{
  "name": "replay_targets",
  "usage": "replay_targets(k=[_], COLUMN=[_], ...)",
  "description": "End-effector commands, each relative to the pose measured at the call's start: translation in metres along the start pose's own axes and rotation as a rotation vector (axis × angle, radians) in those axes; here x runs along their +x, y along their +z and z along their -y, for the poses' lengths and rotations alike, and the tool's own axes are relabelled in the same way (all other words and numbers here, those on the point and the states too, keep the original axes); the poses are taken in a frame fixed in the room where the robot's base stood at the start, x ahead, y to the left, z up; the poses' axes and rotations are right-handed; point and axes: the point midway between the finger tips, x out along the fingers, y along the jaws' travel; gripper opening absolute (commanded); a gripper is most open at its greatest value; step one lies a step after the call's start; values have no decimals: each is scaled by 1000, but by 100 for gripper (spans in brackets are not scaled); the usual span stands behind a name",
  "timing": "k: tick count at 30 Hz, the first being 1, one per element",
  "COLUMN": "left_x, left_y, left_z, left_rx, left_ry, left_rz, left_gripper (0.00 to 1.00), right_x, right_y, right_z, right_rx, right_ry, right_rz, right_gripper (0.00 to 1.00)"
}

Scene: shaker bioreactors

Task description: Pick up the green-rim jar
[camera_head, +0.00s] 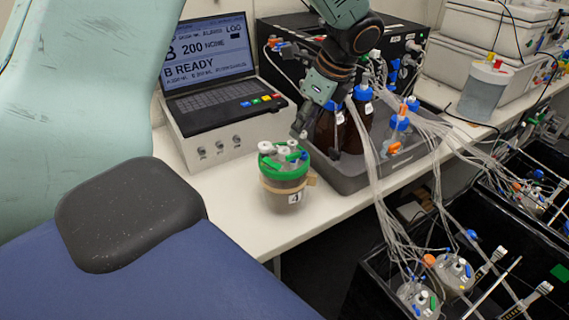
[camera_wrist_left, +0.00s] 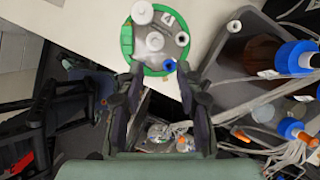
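The green-rim jar (camera_head: 287,192) stands upright on the white bench near its front edge. It has a green rim, white and blue caps on its lid, a tan band and a label. My left gripper (camera_head: 307,124) is above it, near the right side of its lid, pointing down. In the left wrist view the jar's round lid (camera_wrist_left: 155,42) lies just beyond the fingertips. The left gripper (camera_wrist_left: 160,76) is open there, its two fingers apart with nothing held between them. My right gripper is not in view.
A laptop-like console (camera_head: 213,75) stands behind the jar. A grey tray (camera_head: 375,178) with brown bottles (camera_head: 356,127) and loose tubing is close on the right. Black shaker boxes (camera_head: 362,277) sit lower right. Bench surface is bare in front of the jar.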

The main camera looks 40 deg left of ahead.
Motion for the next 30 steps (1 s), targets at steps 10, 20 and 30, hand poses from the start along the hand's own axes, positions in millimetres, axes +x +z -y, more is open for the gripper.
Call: replay_targets(k=[10, 20, 30], left_x=[30, 73, 79], left_y=[4, 3, 4], left_z=[-4, -8, -7], left_rx=[28, 26, 26], left_ry=[20, 19, 16], left_rz=[14, 13, 13], left_gripper=[36, 36, 35], right_x=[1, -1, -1], right_y=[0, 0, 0], right_z=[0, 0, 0], right_rx=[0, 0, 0], right_ry=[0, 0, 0], right_rz=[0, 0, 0], right_gripper=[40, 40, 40])
